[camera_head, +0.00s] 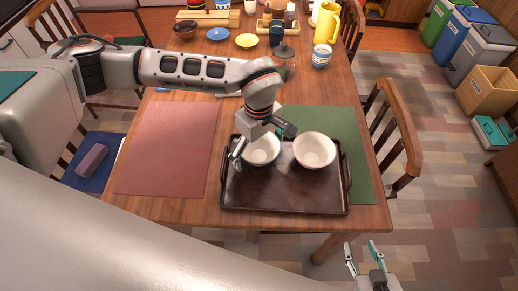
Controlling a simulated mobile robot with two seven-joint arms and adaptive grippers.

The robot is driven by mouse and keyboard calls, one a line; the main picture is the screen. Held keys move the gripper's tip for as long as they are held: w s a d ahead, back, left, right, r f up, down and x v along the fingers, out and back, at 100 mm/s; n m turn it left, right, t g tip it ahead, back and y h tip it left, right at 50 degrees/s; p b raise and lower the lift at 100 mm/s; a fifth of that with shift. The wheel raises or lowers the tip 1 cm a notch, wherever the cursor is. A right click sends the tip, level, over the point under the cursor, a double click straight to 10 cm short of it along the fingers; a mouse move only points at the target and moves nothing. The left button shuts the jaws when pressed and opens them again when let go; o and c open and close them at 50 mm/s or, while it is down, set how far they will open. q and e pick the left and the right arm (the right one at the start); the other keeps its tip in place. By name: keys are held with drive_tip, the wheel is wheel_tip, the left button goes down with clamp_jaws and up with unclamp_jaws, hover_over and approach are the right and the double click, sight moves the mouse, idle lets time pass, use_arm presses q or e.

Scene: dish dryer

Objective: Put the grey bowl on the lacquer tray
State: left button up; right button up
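The lacquer tray (285,193) is dark brown with raised handles and lies on the wooden table, partly over a green mat. A pale greyish bowl (263,154), seemingly the grey bowl, sits upright in the tray's upper left part, partly hidden by my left gripper. My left gripper (264,147) is over this bowl with its fingers spread, one at the bowl's left and one at its upper right. Whether they touch the bowl is unclear. My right gripper (361,247) is open and empty, low at the right beyond the table's front edge.
A white bowl with a pinkish rim (314,151) is on the tray's right half. A red mat (168,150) lies bare at the left. A patterned cup (321,56), plates, and a yellow pitcher (327,22) stand farther back. A wooden chair (398,135) is at the right.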

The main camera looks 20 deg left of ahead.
sight(259, 156)
use_arm(q)
drive_tip(key=shift+r, duration=0.1)
wheel_tip(259, 156, up, 12)
drive_tip(key=p, duration=0.1)
idle(0.4)
drive_tip(key=shift+s, duration=0.1)
idle(0.4)
